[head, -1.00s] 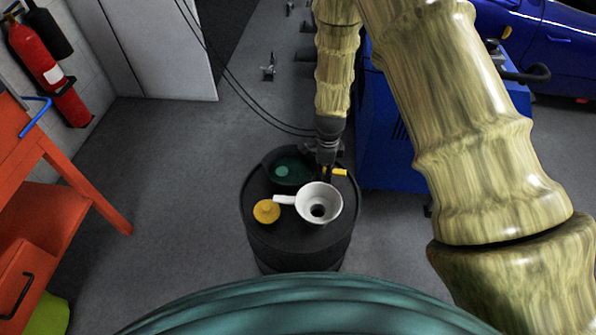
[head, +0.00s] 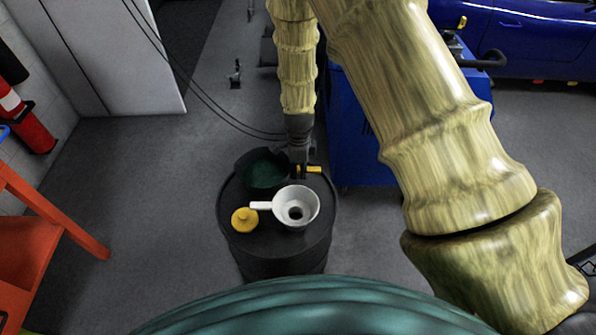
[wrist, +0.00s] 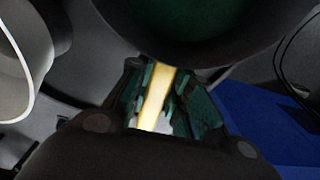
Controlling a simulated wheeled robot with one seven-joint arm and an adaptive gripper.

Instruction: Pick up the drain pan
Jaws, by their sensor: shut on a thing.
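The drain pan (head: 264,173) is a dark round pan with a green inside. It is at the back left of the black drum's top, behind the white funnel. Its yellow handle (head: 314,169) points right. My gripper (head: 299,169) comes down from above and is shut on this handle, just right of the pan. In the wrist view the yellow handle (wrist: 155,98) lies between the fingers, and the pan's dark rim (wrist: 190,55) and green inside fill the top. I cannot tell whether the pan's base is touching the drum.
The black drum (head: 277,262) also holds a white funnel (head: 310,203) and a yellow knobbed cap (head: 244,220), close to the pan. A blue machine (head: 355,140) stands right of the drum. An orange bench (head: 50,220) is at left. Thin cables hang behind the drum.

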